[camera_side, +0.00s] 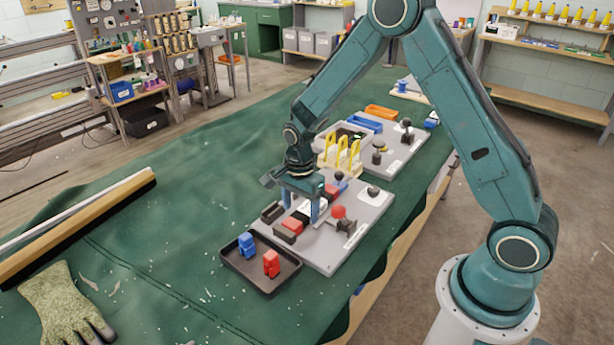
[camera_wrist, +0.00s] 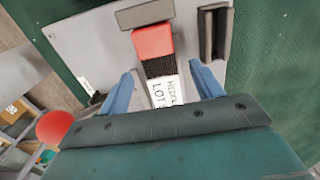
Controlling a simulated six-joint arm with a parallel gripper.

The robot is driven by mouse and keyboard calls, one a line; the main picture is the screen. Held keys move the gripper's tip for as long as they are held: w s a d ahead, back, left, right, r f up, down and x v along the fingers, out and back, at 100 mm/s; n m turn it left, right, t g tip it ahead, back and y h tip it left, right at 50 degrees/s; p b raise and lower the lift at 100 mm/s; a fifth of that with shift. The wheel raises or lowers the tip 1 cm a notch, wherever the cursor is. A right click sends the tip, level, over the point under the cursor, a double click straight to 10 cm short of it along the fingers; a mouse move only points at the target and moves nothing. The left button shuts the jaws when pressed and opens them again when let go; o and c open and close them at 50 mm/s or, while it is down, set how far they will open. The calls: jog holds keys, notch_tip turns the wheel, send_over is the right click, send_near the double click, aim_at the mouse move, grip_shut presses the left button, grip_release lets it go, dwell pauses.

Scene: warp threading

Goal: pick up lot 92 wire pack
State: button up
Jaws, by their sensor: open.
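A wire pack (camera_wrist: 158,66) lies between my fingers in the wrist view. It has a red end block, a dark bristled section and a white label reading "HEDDL…" and "LOT" with the number mostly hidden by my gripper body. Its red end also shows in the side view (camera_side: 292,224) on a grey board. My gripper (camera_wrist: 163,90) is open, with one blue finger on each side of the pack and visible gaps to it. In the side view my gripper (camera_side: 301,207) points down over the board, and its body hides part of the pack.
The grey board (camera_side: 347,253) carries dark blocks and a red ball knob (camera_side: 338,212) close to my gripper. A black tray (camera_side: 236,263) with one blue and one red piece stands in front. A second board (camera_side: 405,151) with yellow loops lies behind.

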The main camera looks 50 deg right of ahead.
jog(key=shift+f, duration=0.75)
jog(key=c, duration=1.4)
